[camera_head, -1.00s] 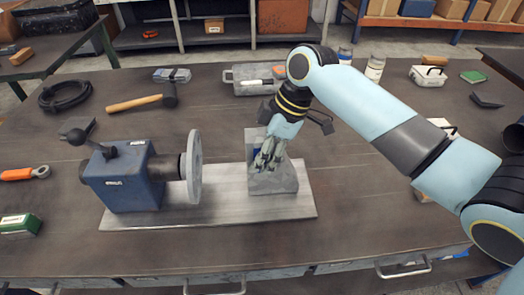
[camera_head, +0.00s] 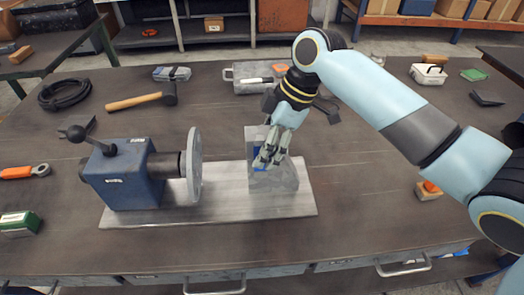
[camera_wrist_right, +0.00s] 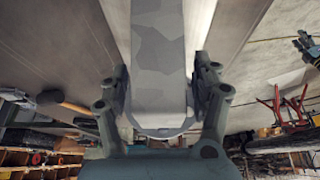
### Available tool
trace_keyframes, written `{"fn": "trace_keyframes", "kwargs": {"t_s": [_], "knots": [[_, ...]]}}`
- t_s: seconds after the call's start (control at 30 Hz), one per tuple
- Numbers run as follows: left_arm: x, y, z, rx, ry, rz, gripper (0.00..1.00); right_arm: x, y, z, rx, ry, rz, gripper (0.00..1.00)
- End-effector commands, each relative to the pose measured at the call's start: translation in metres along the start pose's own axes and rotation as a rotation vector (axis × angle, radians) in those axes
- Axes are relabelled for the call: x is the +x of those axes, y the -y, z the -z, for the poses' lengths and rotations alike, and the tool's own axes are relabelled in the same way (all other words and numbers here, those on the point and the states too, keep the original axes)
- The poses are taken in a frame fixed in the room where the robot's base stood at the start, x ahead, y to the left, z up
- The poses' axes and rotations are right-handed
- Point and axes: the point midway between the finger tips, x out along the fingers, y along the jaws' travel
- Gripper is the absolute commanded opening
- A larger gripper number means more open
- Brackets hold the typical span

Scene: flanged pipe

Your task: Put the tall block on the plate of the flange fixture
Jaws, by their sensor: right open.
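The flange fixture has a blue body (camera_head: 125,175), a round grey flange disc (camera_head: 195,166) and a flat silver plate (camera_head: 225,208). The tall block (camera_head: 275,180), mottled grey with a blue patch, stands on the right part of the plate, apart from the disc. My right gripper (camera_head: 268,158) is open at the block's upper part and hides some of it. In the right wrist view a mottled grey face (camera_wrist_right: 158,60) lies between the two fingers; I cannot tell whether they touch it. My left gripper is not in view.
A hammer (camera_head: 140,101), a coiled black cable (camera_head: 64,94) and a clear-lidded case (camera_head: 255,78) lie toward the back. A wooden block with an orange top (camera_head: 429,190) sits to the right. The bench in front of the plate is clear.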

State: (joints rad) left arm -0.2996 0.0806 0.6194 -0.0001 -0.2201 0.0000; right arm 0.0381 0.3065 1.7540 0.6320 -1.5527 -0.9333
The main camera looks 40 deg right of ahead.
Motion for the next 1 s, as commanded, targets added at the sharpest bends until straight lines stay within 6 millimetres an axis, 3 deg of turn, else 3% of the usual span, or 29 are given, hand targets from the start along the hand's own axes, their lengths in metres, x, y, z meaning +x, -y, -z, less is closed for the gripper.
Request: {"fn": "trace_keyframes", "kwargs": {"t_s": [0.2,0.43,0.6,1.0], "knots": [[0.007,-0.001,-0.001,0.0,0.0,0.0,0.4,-0.051,-0.001,-0.002,-0.005,0.003,-0.005,0.65],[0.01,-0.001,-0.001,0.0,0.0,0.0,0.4,-0.089,-0.001,-0.001,-0.003,0.002,-0.003,0.65],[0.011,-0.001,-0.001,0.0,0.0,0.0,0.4,-0.099,0.0,0.0,-0.001,0.0,0.0,0.65],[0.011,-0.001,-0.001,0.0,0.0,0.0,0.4,-0.099,0.0,0.0,0.0,-0.001,0.0,0.65]]}}
